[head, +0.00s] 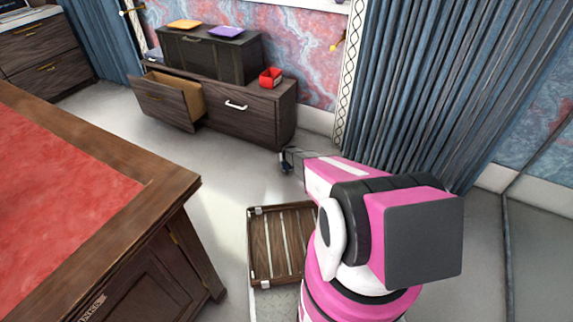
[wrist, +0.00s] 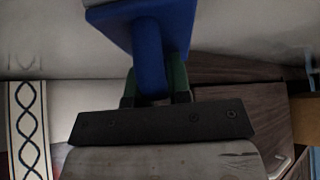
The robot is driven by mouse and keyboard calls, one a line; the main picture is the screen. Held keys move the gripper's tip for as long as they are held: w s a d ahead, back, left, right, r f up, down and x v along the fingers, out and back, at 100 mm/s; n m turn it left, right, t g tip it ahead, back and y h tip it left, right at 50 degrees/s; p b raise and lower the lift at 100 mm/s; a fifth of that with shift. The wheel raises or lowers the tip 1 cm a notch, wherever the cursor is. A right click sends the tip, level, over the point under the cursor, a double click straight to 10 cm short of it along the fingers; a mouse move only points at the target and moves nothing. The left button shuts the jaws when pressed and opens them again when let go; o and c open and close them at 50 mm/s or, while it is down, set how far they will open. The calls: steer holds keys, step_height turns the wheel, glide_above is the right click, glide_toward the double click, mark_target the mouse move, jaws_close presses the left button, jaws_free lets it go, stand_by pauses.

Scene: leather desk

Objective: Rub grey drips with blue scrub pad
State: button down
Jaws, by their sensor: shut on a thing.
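The blue scrub pad (wrist: 140,22) shows at the top of the wrist view, a flat blue piece with an upright handle. My gripper (wrist: 154,88) is shut on that handle, with a green finger on each side. In the head view my gripper (head: 288,160) is small and dark, beyond the pink arm and above the pale floor, in front of the low cabinet. The pad is too small there to make out clearly. I cannot make out any grey drips in either view.
A low dark cabinet (head: 262,117) has its left drawer (head: 166,103) pulled open. On it are a chest (head: 208,55) bearing orange and purple flat items, and a red box (head: 270,77). A slatted wooden crate (head: 262,247) lies beside my arm. The red-topped desk (head: 165,192) fills the left.

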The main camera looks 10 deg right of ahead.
steer(key=shift+r, duration=2.75)
